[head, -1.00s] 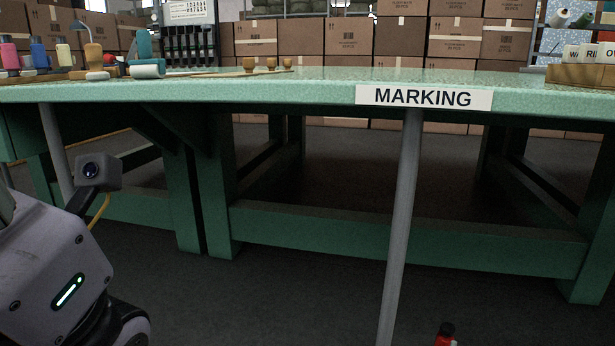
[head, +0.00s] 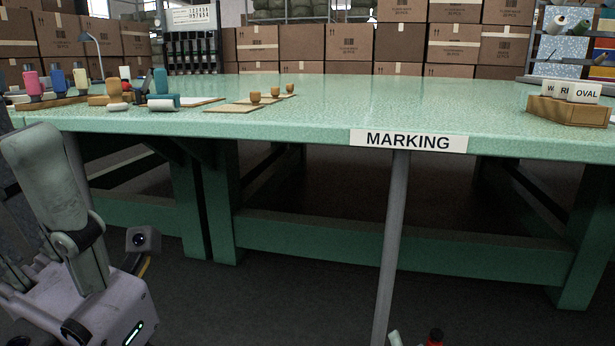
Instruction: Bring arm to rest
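My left arm (head: 75,235) stands at the left edge of the head view, low and in front of the green table. It shows a pale grey-green upright part, a grey housing with a lit green strip, and a small camera beside it.
Colourful handled tools (head: 160,90) stand at the table's left, near small boards with wooden knobs (head: 254,98). A wooden holder with lettered blocks (head: 568,110) is at the right. The table's middle is clear. A small red object (head: 435,339) shows at the bottom edge.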

